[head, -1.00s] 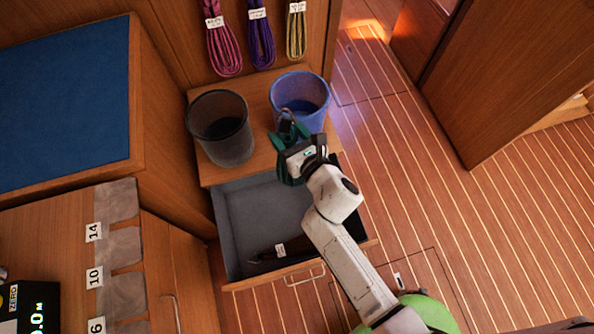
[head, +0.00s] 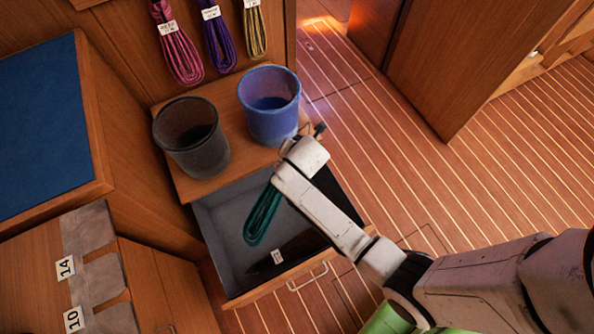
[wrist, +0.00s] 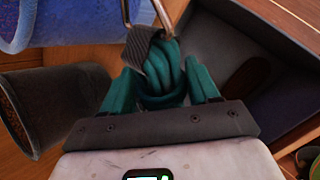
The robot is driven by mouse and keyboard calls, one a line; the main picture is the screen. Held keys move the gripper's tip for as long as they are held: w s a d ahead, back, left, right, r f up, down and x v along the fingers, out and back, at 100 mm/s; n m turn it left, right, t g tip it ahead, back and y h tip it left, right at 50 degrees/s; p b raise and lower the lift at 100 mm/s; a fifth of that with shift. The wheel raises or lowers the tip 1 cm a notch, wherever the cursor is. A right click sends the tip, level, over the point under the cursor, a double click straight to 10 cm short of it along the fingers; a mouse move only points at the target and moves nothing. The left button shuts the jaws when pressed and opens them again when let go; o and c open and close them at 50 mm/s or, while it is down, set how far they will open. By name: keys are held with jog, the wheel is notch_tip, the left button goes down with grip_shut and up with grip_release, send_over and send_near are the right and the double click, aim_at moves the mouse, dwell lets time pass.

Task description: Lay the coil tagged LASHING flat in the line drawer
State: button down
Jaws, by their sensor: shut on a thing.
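A coil of dark teal line (head: 262,216) hangs in a long loop from my gripper (head: 290,165), over the open line drawer (head: 222,225). In the wrist view the coil (wrist: 168,72) is bunched between the jaws of my gripper (wrist: 162,88), which is shut on it. A grey band-like piece lies across its top there. No readable tag shows on this coil. My wrist hides the coil's upper end in the head view. I cannot tell whether its lower end touches the drawer floor.
A dark item with a white tag (head: 277,257) lies at the drawer's front. A black bin (head: 192,140) and a blue bin (head: 270,105) stand on the top behind. Pink (head: 178,50), purple (head: 217,40) and yellow (head: 254,30) coils hang on the panel.

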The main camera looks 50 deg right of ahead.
notch_tip(320, 180, down, 37)
jog(key=s+a+m+y+b, duration=0.1)
jog(key=m+b, duration=0.6)
jog(key=b, duration=1.8)
jog(key=shift+s+a+r+y+b, duration=0.15)
jog(key=shift+s+y+b, duration=0.25)
jog(key=shift+s+y, duration=0.55)
jog(key=shift+w, duration=0.15)
jog(key=shift+c, duration=0.9)
grip_release()
jog(key=shift+g, duration=0.3)
jog(key=p+v, duration=0.5)
jog(key=v, duration=0.5)
jog(key=shift+s+r, duration=0.25)
jog(key=shift+r, duration=0.05)
